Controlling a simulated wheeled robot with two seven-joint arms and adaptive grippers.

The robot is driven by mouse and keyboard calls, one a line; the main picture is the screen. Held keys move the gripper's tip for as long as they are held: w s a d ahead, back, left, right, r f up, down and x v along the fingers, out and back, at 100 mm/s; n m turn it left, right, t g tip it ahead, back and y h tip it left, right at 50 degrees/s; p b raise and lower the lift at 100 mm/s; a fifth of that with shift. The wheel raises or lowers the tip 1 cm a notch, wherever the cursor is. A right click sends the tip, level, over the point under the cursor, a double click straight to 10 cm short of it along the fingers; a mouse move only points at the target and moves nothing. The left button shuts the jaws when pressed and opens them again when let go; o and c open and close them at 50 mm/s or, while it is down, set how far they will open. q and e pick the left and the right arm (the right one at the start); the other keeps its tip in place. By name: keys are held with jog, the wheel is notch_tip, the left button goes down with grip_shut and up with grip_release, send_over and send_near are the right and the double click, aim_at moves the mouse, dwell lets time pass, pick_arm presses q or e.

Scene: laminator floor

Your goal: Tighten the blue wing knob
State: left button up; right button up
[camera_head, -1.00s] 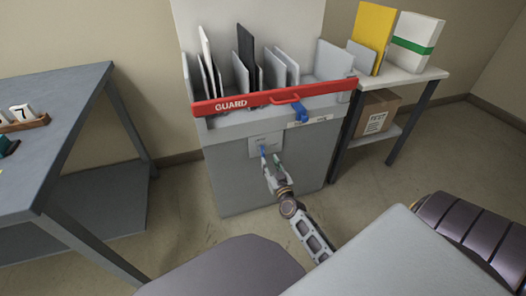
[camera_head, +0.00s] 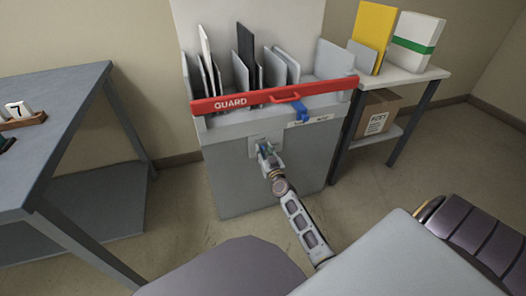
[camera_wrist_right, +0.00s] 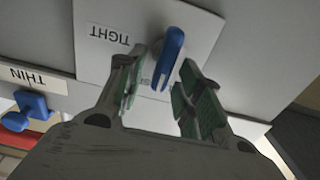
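The blue wing knob (camera_wrist_right: 169,58) sits on a pale plate (camera_wrist_right: 105,62) on the front of the grey machine (camera_head: 230,180). In the right wrist view its wing stands nearly upright in the picture, tilted a little. A label reading TIGHT, upside down, is left of it. My right gripper (camera_wrist_right: 162,72) is open, its green-padded fingers on either side of the knob. Gaps show on both sides, so it is not closed on it. In the head view the right gripper (camera_head: 265,151) is at the plate and mostly hides the knob. My left gripper is not in view.
A red GUARD bar (camera_head: 270,97) crosses the machine above the plate. A blue lever (camera_head: 303,113) hangs below it; it shows near a THIN label in the wrist view (camera_wrist_right: 30,108). A grey table (camera_head: 60,130) stands left, a shelf (camera_head: 410,75) right.

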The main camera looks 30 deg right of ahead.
jog(key=shift+w+d, duration=0.15)
jog(key=shift+w, duration=0.5)
jog(key=shift+r, duration=0.1)
grip_shut()
